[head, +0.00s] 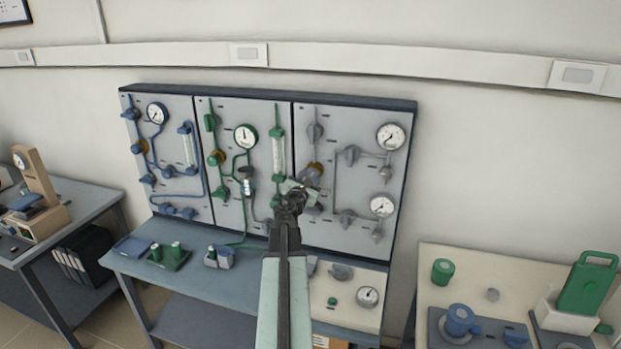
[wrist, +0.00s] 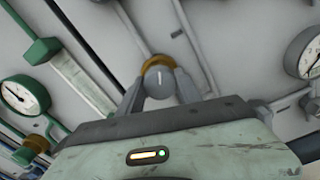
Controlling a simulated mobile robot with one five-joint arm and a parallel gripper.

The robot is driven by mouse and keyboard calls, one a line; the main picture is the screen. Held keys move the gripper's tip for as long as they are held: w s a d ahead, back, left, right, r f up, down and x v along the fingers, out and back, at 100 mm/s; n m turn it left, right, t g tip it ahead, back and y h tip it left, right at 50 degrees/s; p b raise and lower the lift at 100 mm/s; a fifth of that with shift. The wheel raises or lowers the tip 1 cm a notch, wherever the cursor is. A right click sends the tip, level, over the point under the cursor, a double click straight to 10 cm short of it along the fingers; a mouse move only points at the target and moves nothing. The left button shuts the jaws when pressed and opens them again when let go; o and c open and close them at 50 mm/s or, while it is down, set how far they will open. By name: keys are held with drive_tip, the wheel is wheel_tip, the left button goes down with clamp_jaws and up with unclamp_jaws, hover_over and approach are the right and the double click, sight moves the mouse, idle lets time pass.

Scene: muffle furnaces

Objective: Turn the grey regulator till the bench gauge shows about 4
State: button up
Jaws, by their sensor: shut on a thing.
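The grey regulator (wrist: 162,83) is a grey knob with a white mark, set on a brass collar, in the upper middle of the wrist view. My gripper (wrist: 158,92) has one finger on each side of the knob and is shut on it. In the head view the regulator (head: 313,173) is on the right-hand panel, partly covered by my gripper (head: 305,188). The bench gauge (head: 368,296) is a small white dial on the cream bench box at the lower right; its reading is too small to tell.
The panel's other gauges (head: 390,136) (head: 382,206) and grey valves stand close on the right. A green gauge (head: 246,136) and green tube (head: 279,152) are on the left. A grey knob (head: 340,272) sits on the bench box. A cream table (head: 450,255) stands at right.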

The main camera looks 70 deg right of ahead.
drive_tip(key=shift+m, duration=0.9)
drive_tip(key=o, duration=1.4)
drive_tip(key=shift+c, duration=0.2)
drive_tip(key=a, duration=0.7)
drive_tip(key=shift+s+a, duration=0.25)
drive_tip(key=shift+a, duration=0.15)
